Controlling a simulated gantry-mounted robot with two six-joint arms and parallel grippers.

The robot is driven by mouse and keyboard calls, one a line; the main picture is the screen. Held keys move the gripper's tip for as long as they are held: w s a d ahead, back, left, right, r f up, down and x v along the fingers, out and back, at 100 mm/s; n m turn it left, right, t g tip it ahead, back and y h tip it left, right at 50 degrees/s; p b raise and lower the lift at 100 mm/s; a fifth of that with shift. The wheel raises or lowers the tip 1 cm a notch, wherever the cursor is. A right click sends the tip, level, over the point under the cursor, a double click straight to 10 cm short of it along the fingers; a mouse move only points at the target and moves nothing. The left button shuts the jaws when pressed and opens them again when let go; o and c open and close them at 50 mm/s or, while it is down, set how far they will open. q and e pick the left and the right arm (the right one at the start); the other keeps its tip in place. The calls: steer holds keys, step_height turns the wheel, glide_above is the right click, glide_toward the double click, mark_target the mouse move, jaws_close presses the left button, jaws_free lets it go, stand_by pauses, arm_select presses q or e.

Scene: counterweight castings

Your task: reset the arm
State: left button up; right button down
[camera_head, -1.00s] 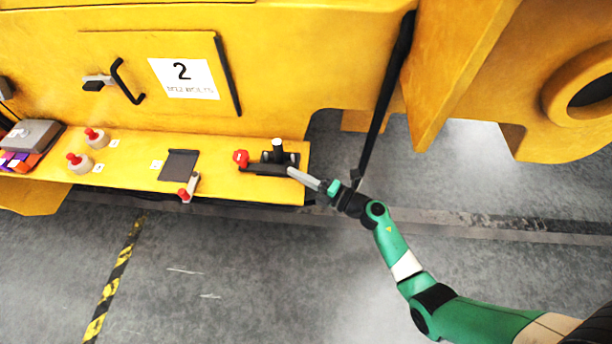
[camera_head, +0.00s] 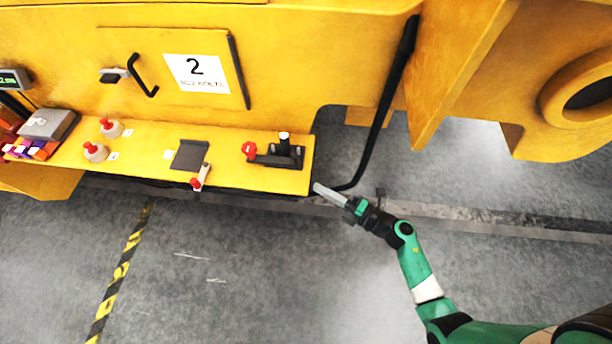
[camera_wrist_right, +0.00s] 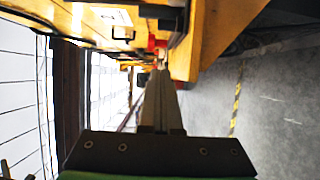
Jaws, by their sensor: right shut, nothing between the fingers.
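My right gripper (camera_head: 320,189) is shut and empty, just off the right end of the yellow ledge, in the head view. Its green and black arm reaches in from the lower right, over the grey floor. In the right wrist view the gripper's fingers (camera_wrist_right: 162,98) lie together and point at the yellow casting. A black clamp-like fixture with a red knob (camera_head: 248,149) stands on the ledge, left of the gripper and apart from it. My left gripper is not in view.
The yellow ledge (camera_head: 225,178) also carries a dark plate (camera_head: 189,155), a small red-tipped lever (camera_head: 201,176), two red-topped knobs and a grey box (camera_head: 47,124). A black bar (camera_head: 385,110) hangs close behind the gripper. The floor (camera_head: 280,270) in front is clear.

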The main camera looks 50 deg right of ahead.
steer(key=shift+s+d, duration=0.15)
steer(key=shift+s, duration=0.9)
